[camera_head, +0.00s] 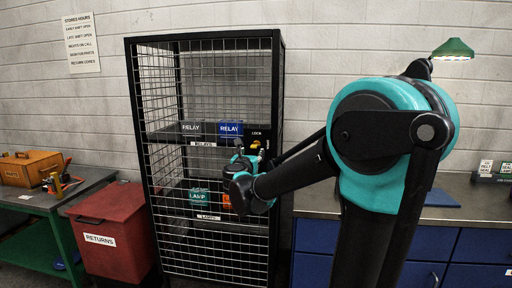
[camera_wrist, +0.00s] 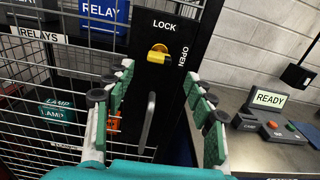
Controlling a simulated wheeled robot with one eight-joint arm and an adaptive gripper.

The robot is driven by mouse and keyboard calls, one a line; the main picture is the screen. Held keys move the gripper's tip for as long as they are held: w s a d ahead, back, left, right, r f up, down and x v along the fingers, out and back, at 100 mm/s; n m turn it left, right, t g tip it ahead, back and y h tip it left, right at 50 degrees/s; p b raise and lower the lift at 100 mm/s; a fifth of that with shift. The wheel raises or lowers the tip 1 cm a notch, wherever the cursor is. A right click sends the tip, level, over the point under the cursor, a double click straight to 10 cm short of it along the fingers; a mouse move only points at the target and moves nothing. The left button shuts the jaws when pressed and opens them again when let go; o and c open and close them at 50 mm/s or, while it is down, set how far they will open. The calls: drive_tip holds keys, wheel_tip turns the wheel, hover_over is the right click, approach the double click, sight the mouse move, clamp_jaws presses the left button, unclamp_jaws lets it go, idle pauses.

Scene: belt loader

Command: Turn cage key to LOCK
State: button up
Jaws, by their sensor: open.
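The yellow cage key (camera_wrist: 157,54) sits on a black lock plate (camera_wrist: 143,75) on the cage door's right side. LOCK is printed above it and OPEN to its right. Its bow looks roughly crosswise, but I cannot tell its exact angle. The key also shows in the head view (camera_head: 255,145), just under the LOCK label. My gripper (camera_wrist: 165,88) is open and empty, its green-padded fingers apart on either side of the plate. The key is beyond the fingertips, apart from them. A grey bar handle (camera_wrist: 148,122) shows between the fingers. In the head view my gripper (camera_head: 250,160) is close to the door.
The mesh cage (camera_head: 279,95) holds relay bins (camera_head: 230,129) and lamp bins (camera_head: 200,196). A counter (camera_head: 470,205) stands to the right, with a READY device (camera_wrist: 270,122). A red RETURNS bin (camera_head: 110,220) and an orange toolbox (camera_head: 30,168) are to the left.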

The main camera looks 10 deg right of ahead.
sight(255, 147)
drive_tip(key=x, duration=0.9)
drive_tip(key=shift+w, duration=0.35)
drive_tip(key=c, duration=1.2)
drive_tip(key=shift+o, duration=0.2)
